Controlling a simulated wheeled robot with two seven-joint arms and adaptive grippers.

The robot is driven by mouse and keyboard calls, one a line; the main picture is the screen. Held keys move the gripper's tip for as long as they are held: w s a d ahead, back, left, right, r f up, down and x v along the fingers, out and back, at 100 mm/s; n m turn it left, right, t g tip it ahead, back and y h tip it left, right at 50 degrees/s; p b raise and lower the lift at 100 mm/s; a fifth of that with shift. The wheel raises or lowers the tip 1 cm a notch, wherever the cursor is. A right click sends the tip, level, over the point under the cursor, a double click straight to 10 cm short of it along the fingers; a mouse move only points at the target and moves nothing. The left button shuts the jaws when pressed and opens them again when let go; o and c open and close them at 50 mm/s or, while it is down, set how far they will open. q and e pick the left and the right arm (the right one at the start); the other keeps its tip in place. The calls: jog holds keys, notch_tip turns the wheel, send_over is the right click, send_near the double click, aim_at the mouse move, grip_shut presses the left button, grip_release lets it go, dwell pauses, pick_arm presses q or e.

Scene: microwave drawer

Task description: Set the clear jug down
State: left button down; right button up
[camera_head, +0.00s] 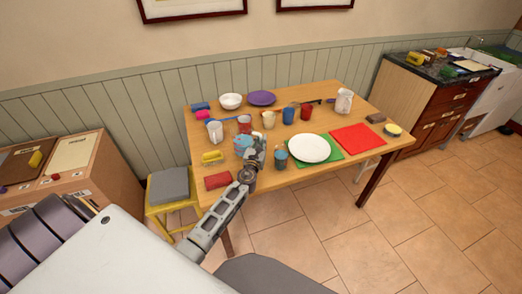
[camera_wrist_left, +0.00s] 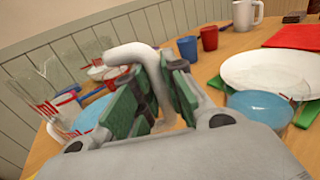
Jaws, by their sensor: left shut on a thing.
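The clear jug (camera_head: 240,145) has something blue inside. It is at the front left part of the table, at the end of my left arm in the head view. In the left wrist view, its clear wall with red marks (camera_wrist_left: 52,106) shows on the left. My left gripper (camera_head: 252,158) is shut on the jug's pale handle (camera_wrist_left: 128,52). The jug looks about upright. I cannot tell whether its base touches the table. My right gripper is not in view.
The wooden table (camera_head: 283,181) is crowded.

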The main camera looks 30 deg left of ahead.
pick_arm(q)
jog(key=shift+r, duration=0.15)
jog(key=shift+f, duration=0.25)
jog(key=shift+f+b, duration=0.7)
jog(key=shift+f, duration=0.5)
jog(key=shift+f+b, duration=0.4)
jog(key=shift+b, duration=0.05)
jog(key=shift+f, duration=0.2)
jog(key=c, duration=1.5)
grip_release()
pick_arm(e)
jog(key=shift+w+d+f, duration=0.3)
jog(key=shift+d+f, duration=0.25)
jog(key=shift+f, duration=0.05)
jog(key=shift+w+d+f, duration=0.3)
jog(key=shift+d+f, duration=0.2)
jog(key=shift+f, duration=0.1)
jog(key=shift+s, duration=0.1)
